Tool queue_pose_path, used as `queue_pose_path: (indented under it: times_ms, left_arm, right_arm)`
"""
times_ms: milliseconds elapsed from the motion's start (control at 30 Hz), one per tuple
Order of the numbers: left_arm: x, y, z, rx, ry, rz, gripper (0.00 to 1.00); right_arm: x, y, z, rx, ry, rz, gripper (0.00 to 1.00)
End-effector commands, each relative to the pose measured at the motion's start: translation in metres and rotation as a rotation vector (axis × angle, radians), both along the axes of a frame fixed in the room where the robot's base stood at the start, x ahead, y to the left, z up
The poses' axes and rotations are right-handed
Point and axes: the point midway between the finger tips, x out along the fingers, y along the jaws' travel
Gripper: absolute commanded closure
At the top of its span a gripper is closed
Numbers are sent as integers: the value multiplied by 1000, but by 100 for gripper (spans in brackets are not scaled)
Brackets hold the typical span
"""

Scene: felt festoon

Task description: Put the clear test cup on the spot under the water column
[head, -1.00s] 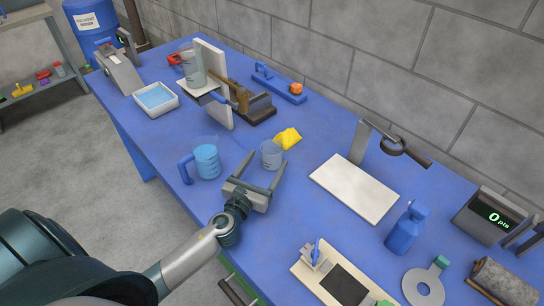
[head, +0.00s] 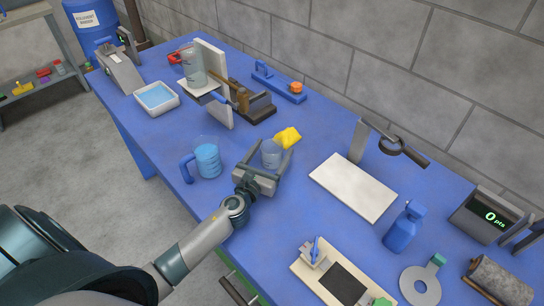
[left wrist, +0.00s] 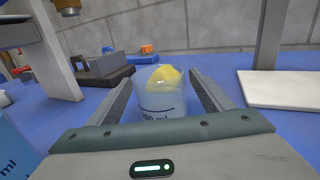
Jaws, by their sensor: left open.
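The clear test cup (head: 271,152) stands upright on the blue table. My left gripper (head: 271,151) is open, with one finger on each side of the cup. In the left wrist view the cup (left wrist: 162,97) stands between the two fingers (left wrist: 165,95), with gaps visible at its sides. The water column (head: 193,64) is a clear cylinder on a white stand (head: 212,60) at the back left. The area below its shelf is partly hidden, and I cannot make out the spot. My right gripper is not in view.
A blue-handled jug of water (head: 207,160) stands just left of the gripper. A yellow sponge-like piece (head: 288,137) lies right behind the cup. A white board (head: 354,187) with a magnifier stand (head: 358,141) is to the right. A water tray (head: 156,98) sits at the left.

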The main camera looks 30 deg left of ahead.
Motion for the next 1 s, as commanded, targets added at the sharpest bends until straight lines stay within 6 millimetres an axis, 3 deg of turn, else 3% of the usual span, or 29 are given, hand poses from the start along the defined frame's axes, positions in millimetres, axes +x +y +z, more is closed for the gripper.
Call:
queue_pose_path:
  times_ms: [400,467,600,1000]
  left_arm:
    - [0,0,0,0,0,0,26]
    - [0,0,0,0,0,0,38]
    - [0,0,0,0,0,0,72]
    - [0,0,5,0,-2,0,75]
  right_arm:
    - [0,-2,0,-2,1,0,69]
    - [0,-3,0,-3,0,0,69]
    - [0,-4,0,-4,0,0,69]
    - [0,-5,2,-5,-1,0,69]
